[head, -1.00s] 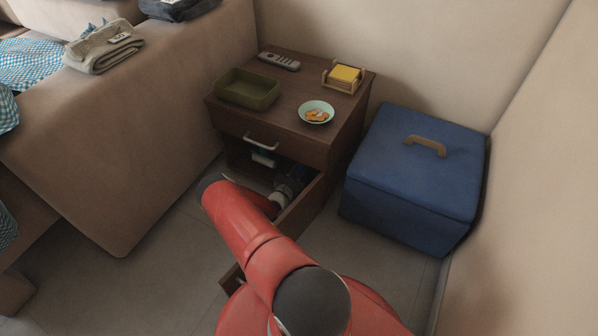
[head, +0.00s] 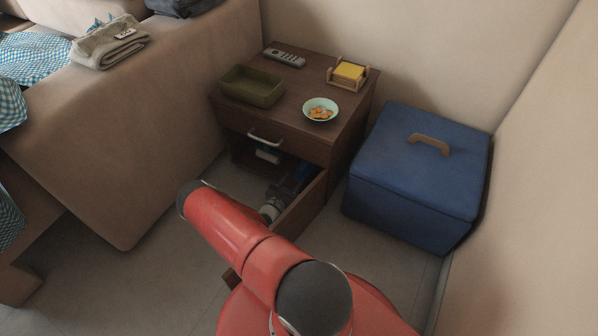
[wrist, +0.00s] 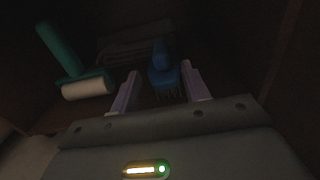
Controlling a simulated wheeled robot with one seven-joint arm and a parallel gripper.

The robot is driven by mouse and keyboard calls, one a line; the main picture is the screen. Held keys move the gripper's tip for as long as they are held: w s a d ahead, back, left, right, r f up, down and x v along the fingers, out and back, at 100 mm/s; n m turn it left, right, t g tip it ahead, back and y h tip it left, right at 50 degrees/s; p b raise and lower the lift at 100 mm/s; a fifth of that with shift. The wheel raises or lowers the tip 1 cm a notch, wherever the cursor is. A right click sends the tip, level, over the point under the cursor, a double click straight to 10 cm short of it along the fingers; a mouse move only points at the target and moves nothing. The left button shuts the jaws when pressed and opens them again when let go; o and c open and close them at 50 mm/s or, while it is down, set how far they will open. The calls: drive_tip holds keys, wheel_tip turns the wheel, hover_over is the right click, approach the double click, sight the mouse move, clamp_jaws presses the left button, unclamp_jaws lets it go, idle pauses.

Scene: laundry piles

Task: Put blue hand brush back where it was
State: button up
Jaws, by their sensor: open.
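My gripper (wrist: 160,76) is open, with one pale finger on each side of the brush and visible gaps between. I cannot tell whether the brush rests fully on the drawer floor. A blue shape shows there beyond my gripper (head: 287,190), mostly in shadow.
The nightstand top (head: 290,95) holds a green tray (head: 252,88), a remote, a bowl and a note holder. A blue box (head: 415,180) stands right.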

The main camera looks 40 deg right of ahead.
drive_tip(key=v, duration=0.4)
drive_tip(key=shift+a, duration=0.1)
idle(0.5)
